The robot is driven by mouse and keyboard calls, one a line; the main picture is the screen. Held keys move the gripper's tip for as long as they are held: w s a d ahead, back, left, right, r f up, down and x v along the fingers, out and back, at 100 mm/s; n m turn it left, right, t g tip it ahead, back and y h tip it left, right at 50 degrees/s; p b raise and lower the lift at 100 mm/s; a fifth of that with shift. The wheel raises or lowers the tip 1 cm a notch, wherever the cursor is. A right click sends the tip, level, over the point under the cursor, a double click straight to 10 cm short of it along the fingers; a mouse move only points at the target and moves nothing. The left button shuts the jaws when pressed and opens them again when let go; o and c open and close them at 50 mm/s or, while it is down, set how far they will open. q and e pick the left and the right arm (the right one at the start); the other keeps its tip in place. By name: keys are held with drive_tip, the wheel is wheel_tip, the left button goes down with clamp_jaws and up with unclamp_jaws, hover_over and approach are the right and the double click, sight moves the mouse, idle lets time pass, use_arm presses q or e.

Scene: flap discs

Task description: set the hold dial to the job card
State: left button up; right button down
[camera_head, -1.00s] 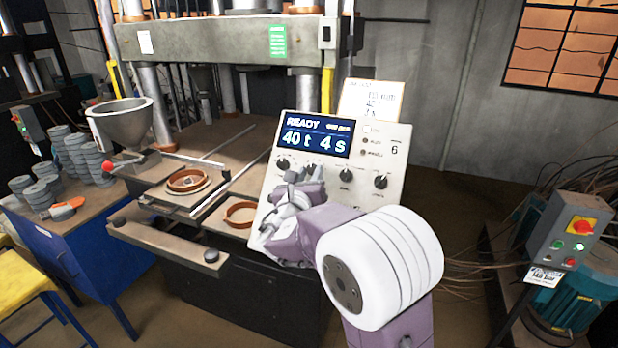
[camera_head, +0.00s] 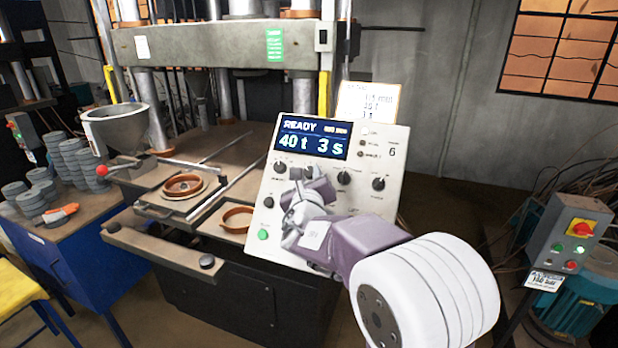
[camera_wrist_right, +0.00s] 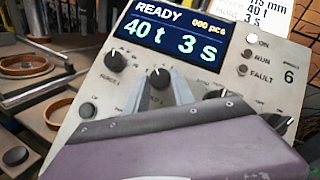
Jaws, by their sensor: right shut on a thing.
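The hold dial (camera_wrist_right: 160,76) is a dark round knob with a white pointer mark, second from the left on the pale control panel (camera_head: 285,215); it also shows in the head view (camera_head: 308,171). My right gripper (camera_wrist_right: 163,92) is shut on it, one finger on each side. In the head view the gripper (camera_head: 307,182) covers the panel's middle. The panel's blue display (camera_wrist_right: 172,36) reads READY, 40 t and 3 s. The job card (camera_wrist_right: 268,12) behind the panel top reads 40 t and 3 s, under a line ending in mm. My left gripper is out of view.
Other knobs flank the dial, one to its left (camera_wrist_right: 115,60) and others to its right (camera_head: 344,178). A green button (camera_head: 263,234) sits low on the panel. The press bed with brown rings (camera_head: 183,185) lies left. A grey switch box (camera_head: 568,235) stands far right.

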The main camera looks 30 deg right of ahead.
drive_tip(key=c, duration=1.1)
unclamp_jaws()
drive_tip(key=v, duration=0.9)
drive_tip(key=shift+b, duration=0.3)
drive_tip(key=shift+s, duration=0.1)
